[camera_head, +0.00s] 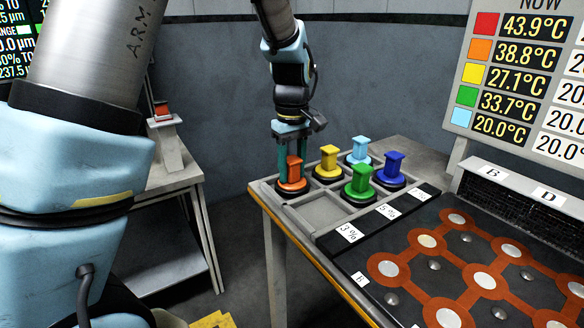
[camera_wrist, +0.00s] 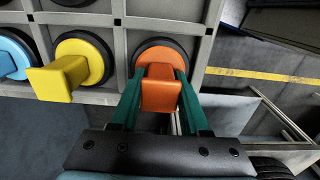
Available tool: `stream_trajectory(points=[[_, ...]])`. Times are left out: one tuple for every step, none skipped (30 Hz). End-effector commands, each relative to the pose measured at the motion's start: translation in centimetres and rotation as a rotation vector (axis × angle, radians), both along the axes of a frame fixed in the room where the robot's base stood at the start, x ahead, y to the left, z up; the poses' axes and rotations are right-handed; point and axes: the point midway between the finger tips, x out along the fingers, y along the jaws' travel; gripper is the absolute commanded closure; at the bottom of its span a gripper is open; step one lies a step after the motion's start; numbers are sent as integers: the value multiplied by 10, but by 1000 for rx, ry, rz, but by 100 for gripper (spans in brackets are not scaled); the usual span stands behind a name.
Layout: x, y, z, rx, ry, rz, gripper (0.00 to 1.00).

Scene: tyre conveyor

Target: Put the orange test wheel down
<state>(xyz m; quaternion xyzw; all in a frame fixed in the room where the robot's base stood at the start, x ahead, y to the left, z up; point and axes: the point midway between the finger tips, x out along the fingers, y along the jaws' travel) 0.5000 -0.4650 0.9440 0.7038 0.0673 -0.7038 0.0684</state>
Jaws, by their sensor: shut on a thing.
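The orange test wheel (camera_head: 292,183) has an orange post on a black-rimmed round base. It sits at the near-left corner compartment of the grey tray (camera_head: 316,217) on the table. My gripper (camera_head: 293,160) points down from above, its teal fingers shut on the orange post. In the wrist view the orange wheel (camera_wrist: 160,88) stands between the two teal fingers, with its base in or just over a compartment; I cannot tell whether it touches the tray floor.
Yellow (camera_head: 328,165), light blue (camera_head: 359,152), green (camera_head: 359,184) and dark blue (camera_head: 391,170) wheels stand in neighbouring compartments. A front compartment (camera_head: 322,210) is empty. A temperature board (camera_head: 530,80) stands at right, behind an orange-patterned plate (camera_head: 450,270).

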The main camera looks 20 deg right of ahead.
Motion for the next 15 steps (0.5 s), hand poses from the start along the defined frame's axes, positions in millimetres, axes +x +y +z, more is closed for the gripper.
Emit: stream_trajectory(points=[[0, 0, 1, -1, -1, 0, 100], [0, 0, 1, -1, -1, 0, 100], [0, 0, 1, -1, -1, 0, 100], [0, 0, 1, -1, -1, 0, 100], [0, 0, 1, -1, 0, 0, 100], [0, 0, 0, -1, 0, 0, 100], [0, 0, 0, -1, 0, 0, 100], [0, 0, -1, -1, 0, 0, 100], [0, 0, -3, 0, 0, 0, 100], [0, 0, -3, 0, 0, 0, 53], [0, 0, -3, 0, 0, 0, 50], [0, 0, -3, 0, 0, 0, 45], [0, 0, -3, 0, 0, 0, 42], [0, 0, -3, 0, 0, 0, 39], [0, 0, -3, 0, 0, 0, 34]])
